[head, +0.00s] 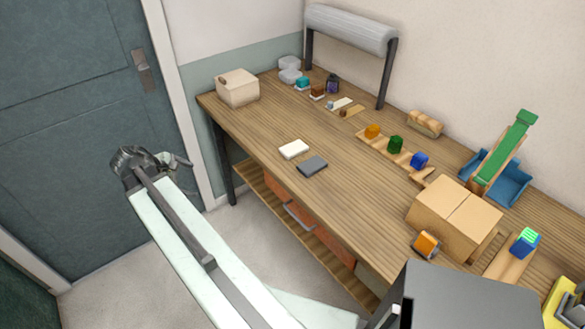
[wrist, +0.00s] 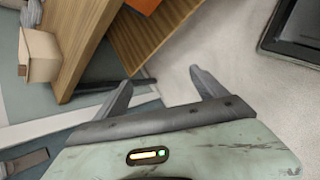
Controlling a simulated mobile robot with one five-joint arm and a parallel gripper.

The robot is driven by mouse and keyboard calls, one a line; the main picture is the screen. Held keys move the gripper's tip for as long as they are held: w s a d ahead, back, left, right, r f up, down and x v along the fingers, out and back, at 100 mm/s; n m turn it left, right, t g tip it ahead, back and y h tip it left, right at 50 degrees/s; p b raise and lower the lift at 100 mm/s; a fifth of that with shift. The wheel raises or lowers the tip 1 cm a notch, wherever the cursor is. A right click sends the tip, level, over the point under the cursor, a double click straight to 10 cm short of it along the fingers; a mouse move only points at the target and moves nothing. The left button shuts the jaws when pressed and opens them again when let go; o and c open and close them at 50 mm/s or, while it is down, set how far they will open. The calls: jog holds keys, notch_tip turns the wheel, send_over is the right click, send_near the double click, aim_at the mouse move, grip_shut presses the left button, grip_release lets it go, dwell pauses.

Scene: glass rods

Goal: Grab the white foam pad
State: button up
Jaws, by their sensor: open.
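The white foam pad (head: 293,149) lies flat near the front edge of the wooden workbench (head: 260,135) in the head view. A dark grey pad (head: 312,166) lies just to its right and nearer the edge, with a small gap between them. In the wrist view my gripper (wrist: 158,82) is open and empty, its two fingers apart with the floor and bench side beyond them. The head view shows my arm reaching to the left, off the bench and in front of the door. The white pad is not visible in the wrist view.
A cream box (head: 238,88) stands at the bench's left end. A cardboard box (head: 455,215) and an orange block (head: 427,243) are to the right. Coloured blocks sit on a wooden strip behind. A roll (head: 350,28) on dark posts rises at the back. The surface around the pads is clear.

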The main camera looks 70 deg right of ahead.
jog(key=s+d+f+n+g+h+b, duration=0.25)
jog(key=s+d+b, duration=0.25)
jog(key=s+d, duration=1)
jog(key=n+g+h+b, duration=0.1)
jog(key=n+g+b, duration=0.1)
jog(key=n+g, duration=0.1)
send_near(292, 148)
jog(key=shift+s+d+f, duration=0.35)
jog(key=shift+s+d, duration=0.1)
jog(key=shift+r+g, duration=0.1)
jog(key=shift+g, duration=0.15)
jog(key=b+x, duration=0.1)
jog(key=x, duration=0.1)
jog(key=b+x, duration=0.1)
jog(key=x, duration=0.2)
jog(key=b+x, duration=0.1)
jog(key=x, duration=0.1)
jog(key=shift+w+d+f, duration=0.2)
jog(key=shift+f, duration=0.1)
jog(key=shift+s+d, duration=0.2)
jog(key=shift+d, duration=0.05)
jog(key=shift+r, duration=0.1)
jog(key=c, duration=1.4)
